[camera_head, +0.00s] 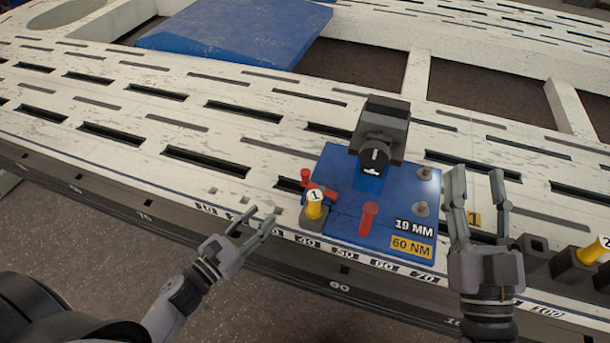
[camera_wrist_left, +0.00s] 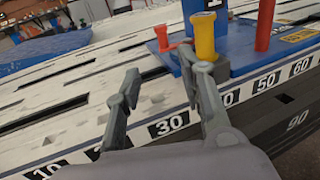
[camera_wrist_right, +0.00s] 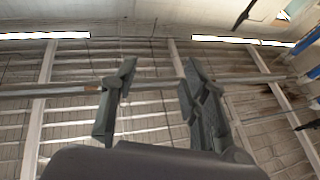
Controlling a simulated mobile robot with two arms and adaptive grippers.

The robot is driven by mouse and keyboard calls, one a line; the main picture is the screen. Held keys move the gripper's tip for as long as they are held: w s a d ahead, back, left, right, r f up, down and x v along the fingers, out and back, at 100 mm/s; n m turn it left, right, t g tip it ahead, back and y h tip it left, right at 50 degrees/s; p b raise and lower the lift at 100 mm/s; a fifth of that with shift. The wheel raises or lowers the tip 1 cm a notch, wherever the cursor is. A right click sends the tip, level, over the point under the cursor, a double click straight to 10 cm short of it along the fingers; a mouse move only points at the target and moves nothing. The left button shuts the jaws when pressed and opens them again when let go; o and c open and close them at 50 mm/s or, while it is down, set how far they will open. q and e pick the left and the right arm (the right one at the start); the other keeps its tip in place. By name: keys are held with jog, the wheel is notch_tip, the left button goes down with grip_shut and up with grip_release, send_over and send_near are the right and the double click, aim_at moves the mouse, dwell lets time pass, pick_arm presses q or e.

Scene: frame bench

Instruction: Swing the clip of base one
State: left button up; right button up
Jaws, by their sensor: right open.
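A yellow post marked 1 (camera_head: 314,206) stands in a small dark block (camera_head: 313,224) at the left front corner of a blue plate (camera_head: 345,165). It also shows in the left wrist view (camera_wrist_left: 205,40), just beyond the left fingers. A red lever piece (camera_head: 325,193) lies beside the post; I cannot tell which part is the clip. My left gripper (camera_head: 264,214) is open and empty, left of the post and apart from it. My right gripper (camera_head: 477,171) is open and empty, right of the blue plate, fingers pointing up; its wrist view shows only ceiling and walls.
A red peg (camera_head: 368,217) and a dark clamp-like unit (camera_head: 382,128) stand on the blue plate. A second yellow post marked 2 (camera_head: 594,250) sits in a block at the far right. The slotted white bench (camera_head: 180,100) is clear to the left.

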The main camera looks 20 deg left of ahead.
aim_at(303, 178)
pick_arm(q)
jog(key=b+x, duration=0.1)
jog(key=x, duration=1.5)
jog(key=shift+d, duration=0.15)
jog(key=shift+w+d+b, duration=0.3)
jog(key=shift+w, duration=0.3)
pick_arm(e)
jog(key=s+r+t+y, duration=0.1)
jog(key=s+r+t, duration=0.3)
jog(key=r, duration=0.1)
jog(key=shift+s+d+r+y, duration=0.2)
jog(key=shift+r+y, duration=0.1)
jog(key=shift+r, duration=0.1)
pick_arm(q)
grip_shut()
